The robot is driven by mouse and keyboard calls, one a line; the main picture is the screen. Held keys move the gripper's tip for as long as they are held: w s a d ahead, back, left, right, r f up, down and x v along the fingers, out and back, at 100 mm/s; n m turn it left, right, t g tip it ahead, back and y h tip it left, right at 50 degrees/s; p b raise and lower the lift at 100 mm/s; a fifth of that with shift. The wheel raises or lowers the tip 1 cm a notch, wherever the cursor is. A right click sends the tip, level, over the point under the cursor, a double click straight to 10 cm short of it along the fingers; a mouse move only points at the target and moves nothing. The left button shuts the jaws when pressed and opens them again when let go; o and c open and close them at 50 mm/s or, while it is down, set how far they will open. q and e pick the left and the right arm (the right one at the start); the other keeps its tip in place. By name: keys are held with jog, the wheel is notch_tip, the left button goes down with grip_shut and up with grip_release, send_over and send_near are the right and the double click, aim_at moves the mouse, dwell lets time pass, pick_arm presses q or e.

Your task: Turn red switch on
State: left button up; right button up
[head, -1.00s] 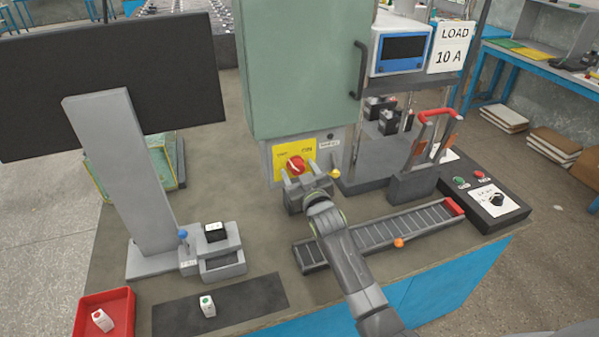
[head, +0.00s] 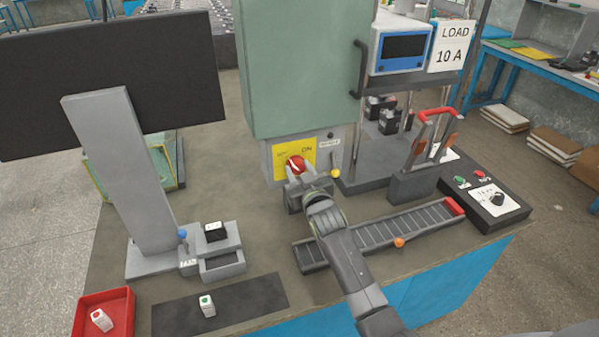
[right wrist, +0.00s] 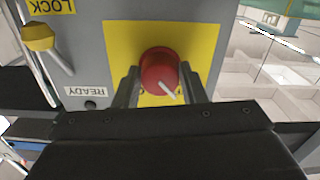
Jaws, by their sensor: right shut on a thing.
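The red switch (head: 296,164) is a round red knob with a white pointer line on a yellow plate (head: 309,152) marked ON, on the front of the grey box under the green cabinet. My right gripper (head: 297,173) is at the knob, with its fingers on either side of it. In the right wrist view the red knob (right wrist: 159,72) sits between the two fingertips of the gripper (right wrist: 158,80), and its white pointer slants across the face. The gripper is shut on the knob. The left gripper is not in view.
A yellow lock knob (head: 335,173) is right of the switch. A slotted rail (head: 390,234) lies in front, and a lever with a red handle (head: 437,112) stands to the right. A monitor stand (head: 122,170) is at left, with a red tray (head: 104,312) at the front.

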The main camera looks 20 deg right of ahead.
jog(key=m+b, duration=0.1)
jog(key=m, duration=0.2)
jog(key=shift+f, duration=0.1)
jog(key=m+b, duration=0.1)
jog(key=m, duration=0.3)
jog(key=shift+m, duration=0.4)
jog(key=m+b, duration=0.1)
jog(key=m, duration=0.8)
jog(key=shift+a+m, duration=0.1)
jog(key=shift+m, duration=0.2)
jog(key=o, duration=1)
jog(key=s, duration=0.5)
jog(key=s+b, duration=0.1)
jog(key=s, duration=0.5)
jog(key=s+b, duration=0.1)
jog(key=s, duration=0.5)
jog(key=shift+s+d, duration=0.2)
jog(key=shift+d, duration=0.15)
